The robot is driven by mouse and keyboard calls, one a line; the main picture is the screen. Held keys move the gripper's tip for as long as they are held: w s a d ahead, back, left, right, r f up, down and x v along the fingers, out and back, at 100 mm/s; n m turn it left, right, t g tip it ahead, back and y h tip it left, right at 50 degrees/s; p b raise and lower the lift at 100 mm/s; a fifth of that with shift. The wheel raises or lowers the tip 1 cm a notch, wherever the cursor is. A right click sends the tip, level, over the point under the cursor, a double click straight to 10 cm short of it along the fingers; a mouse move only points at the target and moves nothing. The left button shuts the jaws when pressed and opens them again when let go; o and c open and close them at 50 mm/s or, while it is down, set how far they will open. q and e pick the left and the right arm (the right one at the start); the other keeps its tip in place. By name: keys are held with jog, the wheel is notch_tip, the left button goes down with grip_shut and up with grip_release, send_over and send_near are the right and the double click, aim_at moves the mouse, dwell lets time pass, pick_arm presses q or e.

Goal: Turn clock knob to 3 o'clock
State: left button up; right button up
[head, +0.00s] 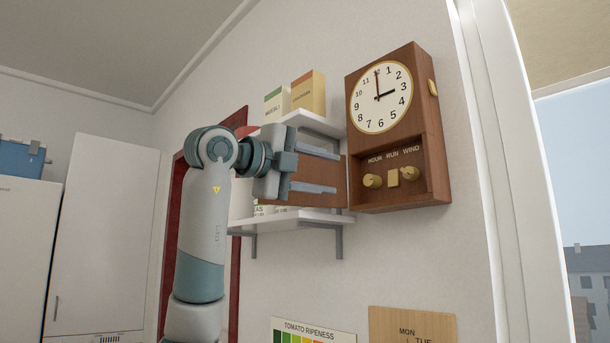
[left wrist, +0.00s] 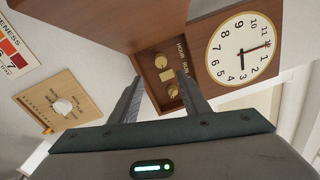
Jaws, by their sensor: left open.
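A brown wooden wall clock (head: 433,130) hangs at upper right in the head view. On its white dial (head: 370,108) the black hand points at about 3 and the red hand at 12. Below it, a recessed panel carries a round brass knob (head: 372,181) under HOUR, a switch (head: 393,178) under RUN and another knob (head: 409,174) under WIND. My left gripper (head: 337,173) is open and empty, left of the HOUR knob and apart from it. In the left wrist view the HOUR knob (left wrist: 161,62) shows beyond the open fingers (left wrist: 160,76). My right gripper is not in view.
A white shelf (head: 300,218) with boxes (head: 308,92) above stands left of the clock, behind my left gripper. A tomato ripeness chart (head: 310,334) and a wooden day board (head: 412,325) hang below. A window frame (head: 510,150) is at right.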

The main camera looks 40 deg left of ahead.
pick_arm(q)
jog(key=s, duration=0.5)
jog(key=shift+a, duration=0.3)
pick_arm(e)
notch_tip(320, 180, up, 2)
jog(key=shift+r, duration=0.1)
pick_arm(q)
jog(key=shift+f, duration=0.1)
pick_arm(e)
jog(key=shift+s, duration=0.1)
